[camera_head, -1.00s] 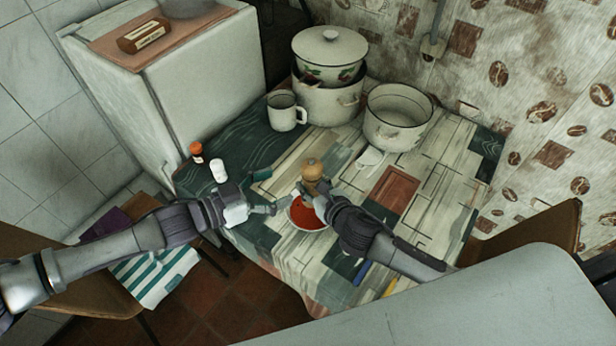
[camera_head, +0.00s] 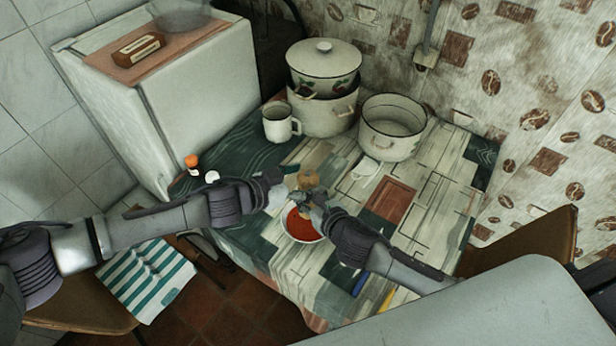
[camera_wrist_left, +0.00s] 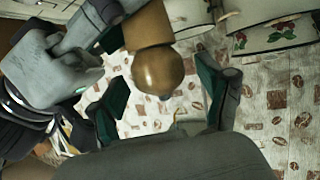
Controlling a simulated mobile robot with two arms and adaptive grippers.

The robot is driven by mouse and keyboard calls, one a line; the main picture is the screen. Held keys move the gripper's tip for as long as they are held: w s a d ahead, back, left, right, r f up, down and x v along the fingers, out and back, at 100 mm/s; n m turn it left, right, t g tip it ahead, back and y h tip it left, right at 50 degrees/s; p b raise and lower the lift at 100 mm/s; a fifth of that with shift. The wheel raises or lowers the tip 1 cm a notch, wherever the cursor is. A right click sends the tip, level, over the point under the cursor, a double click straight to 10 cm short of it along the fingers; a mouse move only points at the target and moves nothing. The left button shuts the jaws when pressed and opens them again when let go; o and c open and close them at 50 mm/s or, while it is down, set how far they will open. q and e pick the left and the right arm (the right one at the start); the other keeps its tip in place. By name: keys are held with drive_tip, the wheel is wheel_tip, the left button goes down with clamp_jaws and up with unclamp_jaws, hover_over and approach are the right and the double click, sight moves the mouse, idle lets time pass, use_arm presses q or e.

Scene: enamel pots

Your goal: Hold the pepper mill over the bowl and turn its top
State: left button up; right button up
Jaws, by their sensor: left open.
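The pepper mill (camera_head: 309,181), wooden with a round knob, is upright above the bowl (camera_head: 302,241), which has red contents. My right gripper (camera_head: 313,198) is closed around the mill's lower body; its fingers are partly hidden in the head view. My left gripper (camera_head: 284,178) is open just left of the mill's top. In the left wrist view, the mill's knob (camera_wrist_left: 158,68) shows between the two spread left fingers, with no clear contact. The right gripper (camera_wrist_left: 100,25) also shows there at the upper left, against the mill's body.
A white mug (camera_head: 279,124), stacked pots (camera_head: 325,108) and an open pot (camera_head: 392,128) stand behind the mill. Small bottles (camera_head: 192,162) stand left, near my left arm.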

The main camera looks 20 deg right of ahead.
use_arm(q)
drive_tip(key=shift+w+d+f, duration=0.2)
drive_tip(key=shift+d+f, duration=0.05)
drive_tip(key=shift+d, duration=0.3)
drive_tip(key=c, duration=1.2)
drive_tip(key=shift+m+g, duration=0.3)
drive_tip(key=shift+g, duration=0.1)
drive_tip(key=m+g+h, duration=0.1)
drive_tip(key=m+g, duration=0.3)
drive_tip(key=g, duration=0.1)
drive_tip(key=shift+w+m, duration=0.1)
drive_tip(key=shift+m, duration=0.2)
drive_tip(key=shift+d+m+g+y, duration=0.15)
drive_tip(key=shift+m+g+y, duration=0.35)
drive_tip(key=shift+m+g, duration=1.4)
drive_tip(key=shift+g, duration=0.5)
drive_tip(key=o, duration=1.2)
